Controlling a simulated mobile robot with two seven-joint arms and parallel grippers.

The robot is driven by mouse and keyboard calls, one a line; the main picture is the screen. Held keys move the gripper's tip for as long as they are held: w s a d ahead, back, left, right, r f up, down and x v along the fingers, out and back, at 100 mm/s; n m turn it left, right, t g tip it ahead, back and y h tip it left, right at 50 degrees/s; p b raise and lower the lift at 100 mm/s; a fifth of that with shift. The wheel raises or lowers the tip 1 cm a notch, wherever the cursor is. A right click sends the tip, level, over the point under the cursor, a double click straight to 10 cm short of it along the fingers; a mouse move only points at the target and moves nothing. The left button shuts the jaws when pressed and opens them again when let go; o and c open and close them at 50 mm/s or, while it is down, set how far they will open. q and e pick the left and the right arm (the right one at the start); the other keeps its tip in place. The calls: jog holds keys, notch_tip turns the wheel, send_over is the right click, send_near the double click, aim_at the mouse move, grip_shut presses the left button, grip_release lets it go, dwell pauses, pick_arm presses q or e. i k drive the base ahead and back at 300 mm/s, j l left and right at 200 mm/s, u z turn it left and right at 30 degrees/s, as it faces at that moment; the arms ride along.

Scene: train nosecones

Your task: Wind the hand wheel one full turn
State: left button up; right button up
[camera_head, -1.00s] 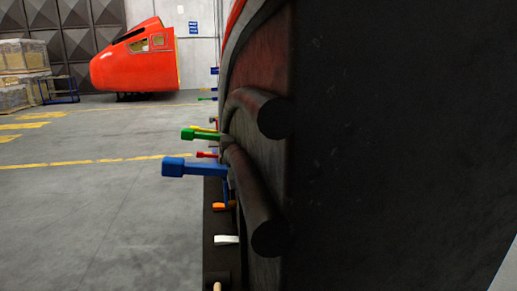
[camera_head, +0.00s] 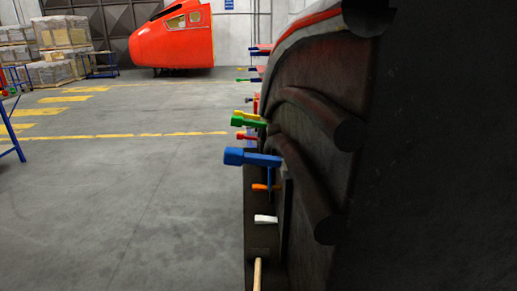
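No hand wheel can be made out in the head view. Neither of my grippers is in view. A large dark nosecone (camera_head: 320,170) with a red and grey upper edge fills the right side, seen close up from its side. Coloured clamp-like handles stick out to the left along its edge: a blue one (camera_head: 252,157), a green one (camera_head: 248,121), an orange one (camera_head: 265,187) and a white one (camera_head: 265,219).
An orange-red train nosecone (camera_head: 172,38) stands at the back. Wrapped pallets (camera_head: 62,48) stand at the back left. A blue stand (camera_head: 12,135) is at the left edge. The grey floor (camera_head: 130,210) on the left is clear.

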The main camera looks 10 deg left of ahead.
aim_at(261, 142)
jog(key=i+j, duration=0.1)
jog(key=j, duration=0.4)
jog(key=i+j, duration=0.15)
jog(key=j, duration=0.35)
jog(key=i+j, duration=0.1)
jog(key=j, duration=0.4)
jog(key=i+j+u, duration=0.35)
jog(key=i+j, duration=0.15)
jog(key=j, duration=0.3)
jog(key=i+j+u, duration=0.3)
jog(key=i+j, duration=0.35)
jog(key=i, duration=0.3)
jog(key=i+j+z, duration=0.15)
jog(key=i, duration=0.25)
jog(key=i+j, duration=0.1)
jog(key=i, duration=0.3)
jog(key=i+z, duration=0.3)
jog(key=i, duration=0.3)
jog(key=i+j+z, duration=0.25)
jog(key=i, duration=0.35)
jog(key=i+j+z, duration=0.15)
jog(key=i+z, duration=0.2)
jog(key=z, duration=0.15)
jog(key=i+j+z, duration=0.25)
jog(key=z, duration=0.25)
jog(key=i, duration=0.05)
